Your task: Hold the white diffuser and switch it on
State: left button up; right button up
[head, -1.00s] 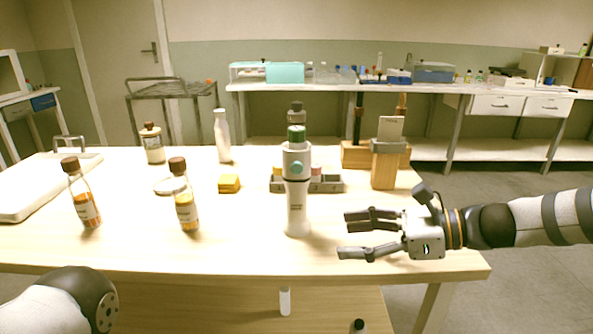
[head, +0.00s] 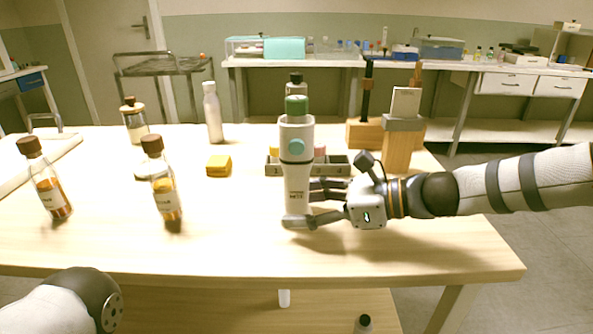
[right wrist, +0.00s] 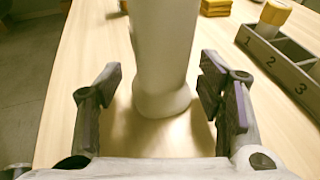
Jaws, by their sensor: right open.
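The white diffuser (head: 297,180) stands upright near the front of the table, with a green cap and a teal round button on its upper body. My right gripper (head: 318,205) is open at the diffuser's lower body, coming from the right. In the right wrist view, the diffuser's lower body and flared base (right wrist: 162,70) stand between and just beyond the open fingers (right wrist: 165,95), with gaps on both sides. The left gripper is out of view; only part of my left arm shows at the lower left.
A numbered grey rack (head: 340,166) stands behind the diffuser, with a wooden block stand (head: 398,150) to its right. Amber bottles (head: 164,190) and a yellow block stack (head: 219,165) stand to the left. The table front is clear.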

jog(key=shift+w+a, duration=0.1)
jog(key=shift+a, duration=0.05)
jog(key=shift+c, duration=0.6)
jog(key=c, duration=0.6)
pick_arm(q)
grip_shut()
pick_arm(e)
jog(key=shift+f, duration=0.1)
